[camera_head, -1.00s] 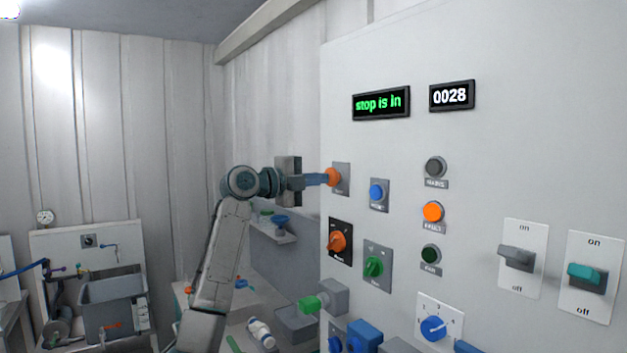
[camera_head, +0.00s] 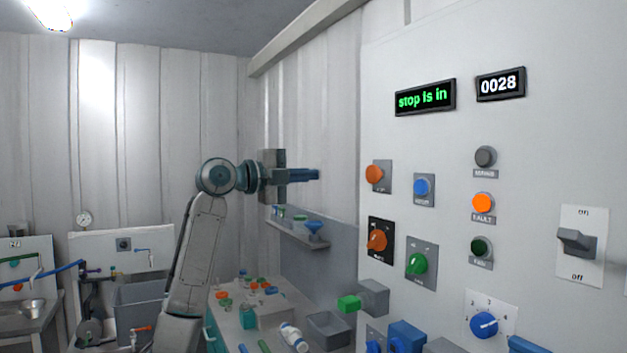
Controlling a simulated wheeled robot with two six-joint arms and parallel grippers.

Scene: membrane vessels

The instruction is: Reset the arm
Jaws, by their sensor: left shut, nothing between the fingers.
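My left gripper (camera_head: 305,175) is shut and empty. It points right, toward the control panel (camera_head: 540,120), with a gap between its fingertips and the panel. The orange push button (camera_head: 374,174) on its grey plate is straight ahead of the fingertips, and nothing touches it. My left arm (camera_head: 198,250) rises from the bottom, left of the panel. A display (camera_head: 425,98) on the panel reads "stop is in" in green. My right gripper is not in view.
The panel also carries a blue button (camera_head: 423,186), an orange knob (camera_head: 377,240), a green knob (camera_head: 417,263) and a lit orange lamp (camera_head: 483,202). Below the gripper are a small shelf (camera_head: 297,236) and a cluttered bench (camera_head: 232,325). A grey tub (camera_head: 140,300) stands left.

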